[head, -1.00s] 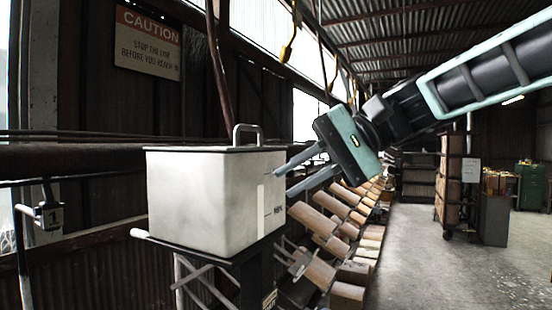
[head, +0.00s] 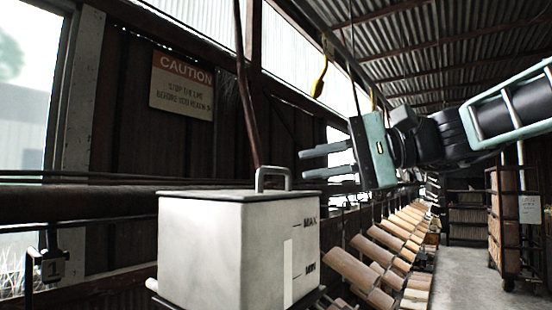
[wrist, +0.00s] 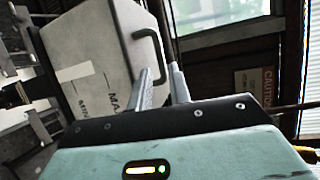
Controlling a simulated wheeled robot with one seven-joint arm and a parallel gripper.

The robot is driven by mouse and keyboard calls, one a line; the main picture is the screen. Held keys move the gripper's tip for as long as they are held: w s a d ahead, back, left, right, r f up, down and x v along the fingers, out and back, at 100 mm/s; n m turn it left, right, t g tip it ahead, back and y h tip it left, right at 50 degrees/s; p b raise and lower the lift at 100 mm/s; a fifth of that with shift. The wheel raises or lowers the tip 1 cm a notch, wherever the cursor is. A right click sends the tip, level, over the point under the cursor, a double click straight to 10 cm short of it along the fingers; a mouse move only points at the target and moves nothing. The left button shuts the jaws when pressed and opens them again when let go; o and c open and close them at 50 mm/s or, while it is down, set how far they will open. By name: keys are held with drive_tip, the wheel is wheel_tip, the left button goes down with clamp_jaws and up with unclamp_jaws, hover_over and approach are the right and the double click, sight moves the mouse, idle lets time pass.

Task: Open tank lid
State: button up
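The tank (head: 240,245) is a pale grey box with MAX and MIN marks on its front right face. Its flat lid (head: 225,194) is on and carries a raised metal loop handle (head: 273,179). The tank also shows in the wrist view (wrist: 95,55), with the handle (wrist: 149,55) near my fingers. My gripper (head: 315,162) points left in the head view, with its two fingers apart and nothing between them. The fingers appear just above and to the right of the handle in the head view. Contact with the handle is not visible.
A caution sign (head: 181,86) hangs on the dark wall behind the tank. A yellow hook (head: 320,75) hangs overhead. A row of brown rollers (head: 375,250) runs back on the right. A shelf cart (head: 515,222) stands farther right on open floor.

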sight(279, 171)
drive_tip(key=p+x, duration=0.2)
drive_tip(key=x, duration=0.5)
drive_tip(key=shift+a, duration=0.1)
clamp_jaws()
